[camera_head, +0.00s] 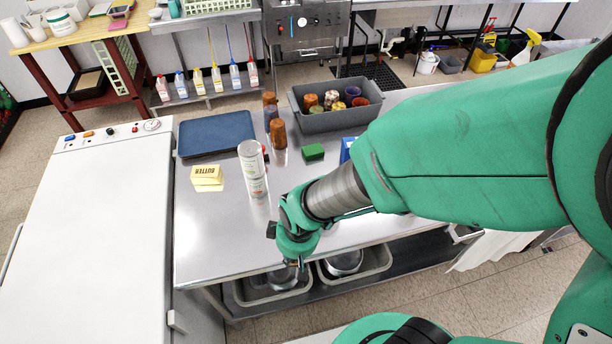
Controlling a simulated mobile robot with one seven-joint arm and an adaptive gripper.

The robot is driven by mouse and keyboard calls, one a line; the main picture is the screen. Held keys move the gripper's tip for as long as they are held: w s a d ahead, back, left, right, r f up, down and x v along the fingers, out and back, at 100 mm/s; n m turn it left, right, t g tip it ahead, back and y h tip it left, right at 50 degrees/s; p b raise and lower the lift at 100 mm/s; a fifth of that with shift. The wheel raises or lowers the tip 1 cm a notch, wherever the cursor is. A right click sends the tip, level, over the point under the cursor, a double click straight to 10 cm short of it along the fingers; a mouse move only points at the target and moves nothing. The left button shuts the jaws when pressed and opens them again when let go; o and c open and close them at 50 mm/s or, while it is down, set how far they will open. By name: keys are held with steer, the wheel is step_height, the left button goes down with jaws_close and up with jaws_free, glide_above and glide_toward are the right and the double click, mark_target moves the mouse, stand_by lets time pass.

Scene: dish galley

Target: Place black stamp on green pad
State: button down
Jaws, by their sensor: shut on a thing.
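A small green block (313,152), the only pad-like green thing I can pick out, lies on the steel table in front of the grey bin. My gripper (300,264) points down at the table's front edge, nearer to me than the green block and apart from it. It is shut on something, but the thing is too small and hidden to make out. I cannot pick out the black stamp for certain anywhere in view.
Brown cups (278,134) stand near the grey bin (340,119). A blue tray (216,134) lies at the back left. A blue thing (346,150) is partly behind my arm. The table's front left is clear.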

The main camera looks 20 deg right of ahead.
step_height(320, 180, up, 8)
steer(key=shift+r, duration=0.1)
steer(key=w+d+m+p, duration=0.15)
steer(key=w+d, duration=0.25)
steer(key=w, duration=0.5)
steer(key=w+d+m, duration=0.3)
steer(key=w+d, duration=0.1)
steer(key=w, duration=0.5)
steer(key=w+d+m, duration=0.3)
steer(key=w+d, duration=0.6)
steer(key=w, duration=0.2)
steer(key=shift+h, duration=0.4)
steer(key=f, duration=0.3)
steer(key=f+p, duration=0.1)
steer(key=f, duration=0.1)
steer(key=shift+s+d+f, duration=0.1)
steer(key=shift+d+f, duration=0.15)
steer(key=w, duration=0.5)
steer(key=w+f, duration=0.1)
steer(key=w, duration=0.4)
steer(key=w+b, duration=0.1)
steer(key=w, duration=0.5)
steer(key=shift+d+f, duration=0.25)
steer(key=shift+d, duration=0.15)
